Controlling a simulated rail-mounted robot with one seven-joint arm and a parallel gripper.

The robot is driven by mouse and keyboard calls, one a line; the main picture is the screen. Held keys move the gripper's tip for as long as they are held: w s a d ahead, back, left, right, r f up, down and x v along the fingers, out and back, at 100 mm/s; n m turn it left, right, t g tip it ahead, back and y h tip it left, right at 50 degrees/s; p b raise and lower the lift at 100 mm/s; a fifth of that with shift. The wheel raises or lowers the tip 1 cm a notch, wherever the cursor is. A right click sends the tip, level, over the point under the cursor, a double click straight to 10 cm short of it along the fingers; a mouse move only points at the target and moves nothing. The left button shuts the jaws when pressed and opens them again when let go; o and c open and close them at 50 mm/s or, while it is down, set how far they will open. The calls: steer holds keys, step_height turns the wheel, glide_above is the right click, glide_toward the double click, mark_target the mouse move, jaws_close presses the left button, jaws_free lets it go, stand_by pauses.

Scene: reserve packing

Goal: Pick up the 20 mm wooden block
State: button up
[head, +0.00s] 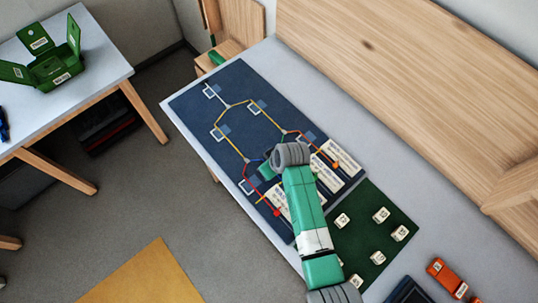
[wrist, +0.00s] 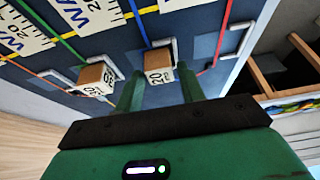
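In the wrist view, the wooden block marked 20 (wrist: 159,66) has a white labelled face and a brown top. My green fingers are apart, with a gap to the block on both sides. I cannot tell how far beyond the tips it is. A second labelled block (wrist: 91,82) is just left of the left finger, its number hard to read. In the head view, my gripper (head: 266,171) is over the blue board (head: 235,90); my arm hides both blocks.
A green mat (head: 361,201) with several numbered blocks lies right of my arm. White cards (head: 338,172) lie on the board. An orange toy truck (head: 446,277) stands at lower right. A side table (head: 95,70) at upper left holds an open green box (head: 52,66).

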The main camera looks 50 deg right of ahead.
steer(key=c, duration=0.6)
steer(key=shift+r, duration=0.6)
step_height(320, 180, up, 2)
steer(key=shift+r, duration=0.25)
steer(key=s+a, duration=0.3)
steer(key=a, duration=0.1)
steer(key=s+a+r, duration=0.1)
steer(key=s+a, duration=0.2)
steer(key=s, duration=0.1)
steer(key=s+a, duration=0.4)
steer(key=shift+s+a+r, duration=0.1)
steer(key=shift+a+r, duration=0.1)
steer(key=shift+a, duration=0.1)
